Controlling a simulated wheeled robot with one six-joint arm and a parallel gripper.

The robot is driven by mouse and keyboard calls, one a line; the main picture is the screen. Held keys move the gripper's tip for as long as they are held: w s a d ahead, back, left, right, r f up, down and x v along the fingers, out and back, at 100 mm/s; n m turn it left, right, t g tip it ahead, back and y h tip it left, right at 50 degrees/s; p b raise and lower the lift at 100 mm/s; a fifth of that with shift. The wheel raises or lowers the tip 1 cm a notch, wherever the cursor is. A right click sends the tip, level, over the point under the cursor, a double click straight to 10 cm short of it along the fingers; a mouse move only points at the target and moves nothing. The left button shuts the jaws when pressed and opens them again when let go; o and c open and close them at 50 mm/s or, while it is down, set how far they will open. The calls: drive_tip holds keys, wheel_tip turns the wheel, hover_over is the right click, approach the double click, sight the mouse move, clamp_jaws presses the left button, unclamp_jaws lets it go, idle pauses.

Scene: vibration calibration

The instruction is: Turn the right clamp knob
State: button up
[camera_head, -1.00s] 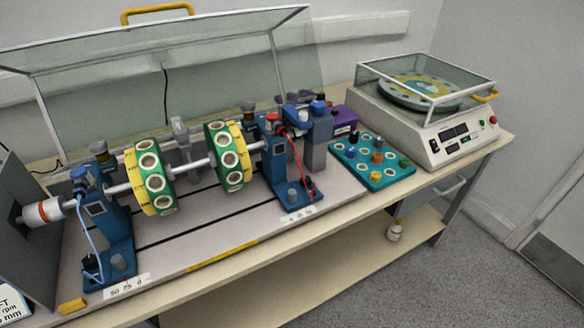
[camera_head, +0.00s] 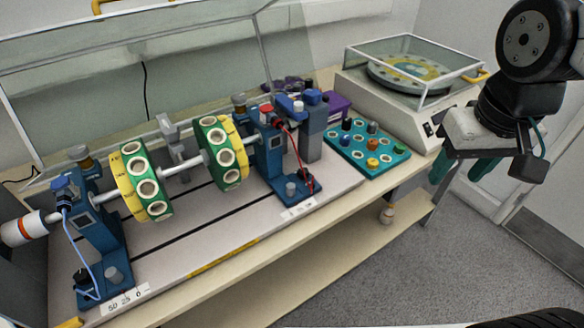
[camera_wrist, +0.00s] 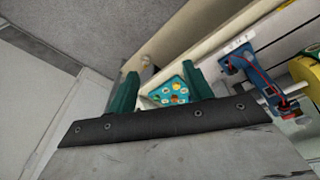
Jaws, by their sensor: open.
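The right blue bearing stand (camera_head: 272,160) stands at the right end of the shaft. A short grey knob (camera_head: 291,188) sits on its foot, and a red plug with a red cable is close by. I cannot tell for certain that this is the clamp knob. My gripper (camera_head: 462,168) is open and empty, with its teal fingers pointing down, well to the right of the stand. In the wrist view my gripper (camera_wrist: 161,72) is spread and empty. There the blue stand (camera_wrist: 243,68) shows at the upper right, outside the fingers.
A teal tray (camera_head: 370,172) with coloured pegs lies between the stand and my gripper. A glass-lidded balance machine (camera_head: 400,105) stands behind it. Green-yellow discs (camera_head: 145,180) sit on the shaft. A raised clear cover (camera_head: 190,75) stands behind the rig. The floor below my gripper is free.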

drive_tip(key=w+a+f+n, duration=0.1)
drive_tip(key=w+a+f, duration=0.2)
drive_tip(key=w+a, duration=0.35)
drive_tip(key=n+t+y, duration=0.2)
approach(304, 172)
drive_tip(key=x, duration=0.6)
drive_tip(key=shift+a+f, duration=0.1)
drive_tip(key=shift+f, duration=0.3)
drive_tip(key=shift+w+a+f, duration=0.1)
drive_tip(key=shift+w+f, duration=0.2)
drive_tip(key=shift+f, duration=0.3)
drive_tip(key=c, duration=1)
